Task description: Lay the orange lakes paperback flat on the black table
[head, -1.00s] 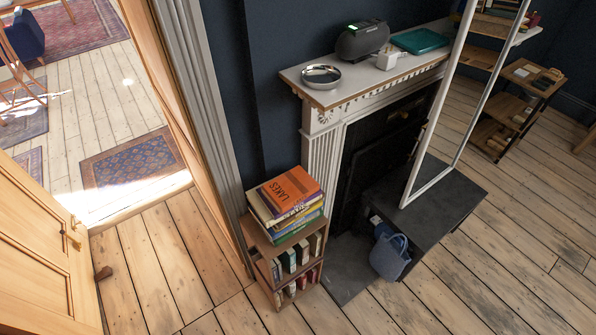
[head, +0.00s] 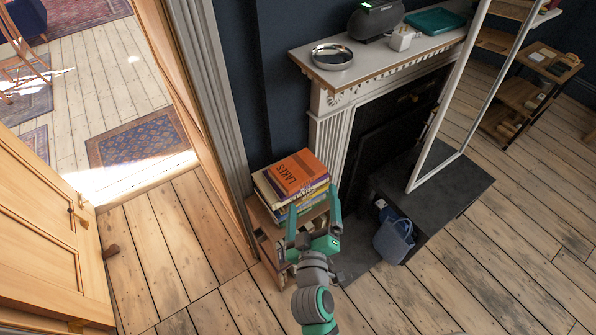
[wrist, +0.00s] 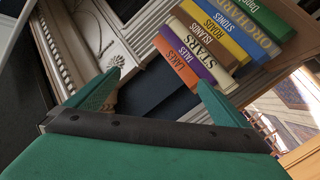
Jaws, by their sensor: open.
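The orange lakes paperback (head: 300,172) lies flat on top of a stack of books on a small wooden bookcase. In the wrist view its orange spine, lettered LAKES (wrist: 176,62), is at the lower left end of the tilted stack. My gripper (head: 312,208) is open and empty at the near right side of the stack. In the wrist view its two green fingers (wrist: 159,82) are spread, with the spine beyond them and no contact visible. The low black table (head: 455,190) stands to the right, before the fireplace.
A white-framed mirror (head: 450,110) stands at the black table. A blue-grey bag (head: 393,240) is at its near left side. The mantelpiece (head: 350,70) above holds a silver dish (head: 332,56). Other books (wrist: 225,40) lie under the paperback. The table's front top looks clear.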

